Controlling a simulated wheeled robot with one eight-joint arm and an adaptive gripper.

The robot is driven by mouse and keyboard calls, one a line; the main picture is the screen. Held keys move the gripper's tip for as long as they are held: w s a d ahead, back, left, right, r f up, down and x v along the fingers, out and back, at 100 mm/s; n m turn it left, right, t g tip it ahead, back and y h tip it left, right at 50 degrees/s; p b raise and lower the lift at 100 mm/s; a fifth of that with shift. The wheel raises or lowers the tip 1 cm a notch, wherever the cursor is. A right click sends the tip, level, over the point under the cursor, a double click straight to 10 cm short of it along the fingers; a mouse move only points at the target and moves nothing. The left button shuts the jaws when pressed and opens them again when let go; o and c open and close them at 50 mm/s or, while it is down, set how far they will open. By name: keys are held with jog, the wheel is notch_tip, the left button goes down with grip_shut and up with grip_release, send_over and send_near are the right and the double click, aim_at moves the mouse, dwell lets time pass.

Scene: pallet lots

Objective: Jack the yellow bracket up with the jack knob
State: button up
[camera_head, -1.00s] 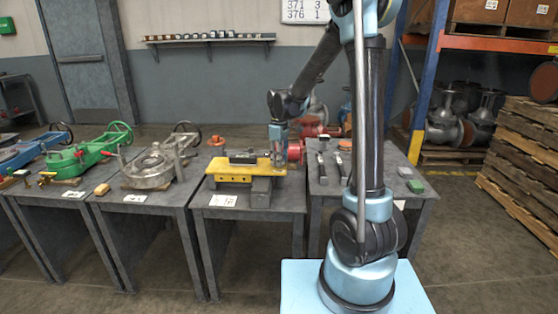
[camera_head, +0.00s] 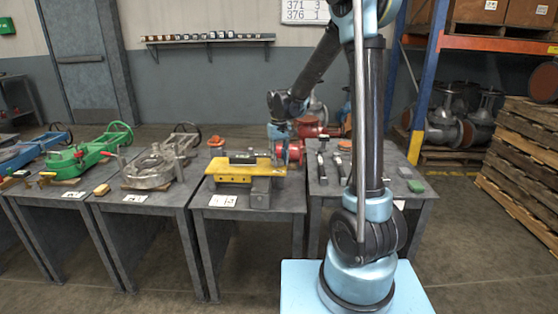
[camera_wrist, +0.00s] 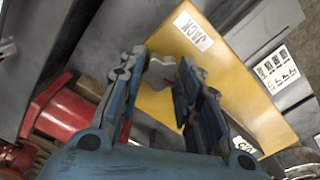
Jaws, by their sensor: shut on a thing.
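The yellow bracket (camera_head: 226,173) lies over grey blocks on the middle bench in the head view. In the wrist view the bracket (camera_wrist: 243,62) fills the upper right, with a white JACK label (camera_wrist: 193,31) on it. The grey lobed jack knob (camera_wrist: 158,74) sits at the bracket's label end, between my fingertips. My gripper (camera_wrist: 162,64) is shut on the knob; the fingers stand on either side of it. In the head view my gripper (camera_head: 279,157) is at the bracket's right end and hides the knob. Any gap under the bracket is too small to judge.
A dark bar (camera_head: 242,158) lies on the bracket. A red part (camera_wrist: 65,110) stands close beside my gripper in the wrist view. A white card (camera_head: 223,201) lies at the bench front. Neighbouring benches hold a green valve (camera_head: 90,152) and dark tools.

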aim_at(279, 160)
jog(key=shift+w, duration=0.1)
dwell(0.3)
jog(key=o, duration=1)
jog(key=shift+o, duration=0.2)
notch_tip(279, 160, up, 12)
jog(key=shift+f, duration=0.1)
